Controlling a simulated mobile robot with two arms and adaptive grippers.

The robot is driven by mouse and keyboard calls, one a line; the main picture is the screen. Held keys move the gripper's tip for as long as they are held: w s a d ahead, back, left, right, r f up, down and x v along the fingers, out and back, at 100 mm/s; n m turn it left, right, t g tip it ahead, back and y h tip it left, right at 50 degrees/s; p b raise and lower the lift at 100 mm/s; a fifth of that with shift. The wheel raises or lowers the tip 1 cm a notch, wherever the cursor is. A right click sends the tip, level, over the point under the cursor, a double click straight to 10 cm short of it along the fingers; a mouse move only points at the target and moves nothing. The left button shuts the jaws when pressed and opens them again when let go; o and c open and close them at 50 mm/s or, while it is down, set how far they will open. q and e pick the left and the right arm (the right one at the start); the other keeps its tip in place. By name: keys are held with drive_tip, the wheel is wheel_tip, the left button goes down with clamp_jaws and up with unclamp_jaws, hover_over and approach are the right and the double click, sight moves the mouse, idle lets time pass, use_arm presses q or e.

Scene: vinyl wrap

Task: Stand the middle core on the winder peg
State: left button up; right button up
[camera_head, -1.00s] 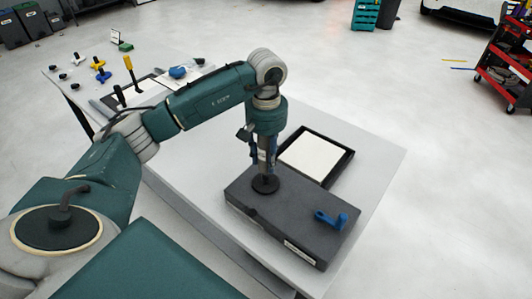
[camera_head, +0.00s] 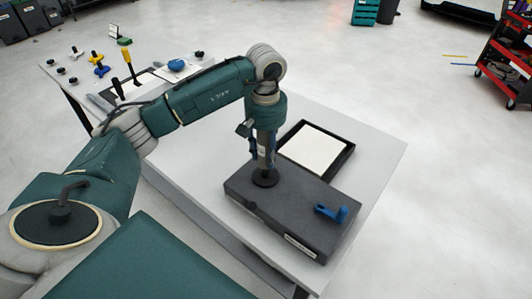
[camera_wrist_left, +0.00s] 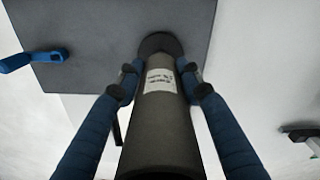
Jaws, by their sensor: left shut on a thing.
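The core is a grey-brown tube with a white label; it shows in the wrist view (camera_wrist_left: 160,125) and as a short piece in the head view (camera_head: 264,158). My left gripper (camera_head: 262,150) points down and is shut on it, with a blue finger on each side. The core stands about upright at the black round flange (camera_head: 265,178) on the dark grey winder block (camera_head: 290,212). The peg itself is hidden, so I cannot tell whether the core is around it or just above. My right gripper is not in view.
A blue crank-like handle (camera_head: 332,212) sits on the block's near right part. A black tray with a white sheet (camera_head: 314,148) lies behind the block. The light table (camera_head: 372,165) is bare to the right. Several small coloured items stand at the far left.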

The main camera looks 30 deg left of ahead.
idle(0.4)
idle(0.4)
use_arm(q)
drive_tip(key=shift+f+b, duration=0.15)
drive_tip(key=shift+b, duration=0.25)
drive_tip(key=shift+f+b, duration=2.1)
drive_tip(key=shift+f, duration=0.25)
drive_tip(key=o, duration=1.2)
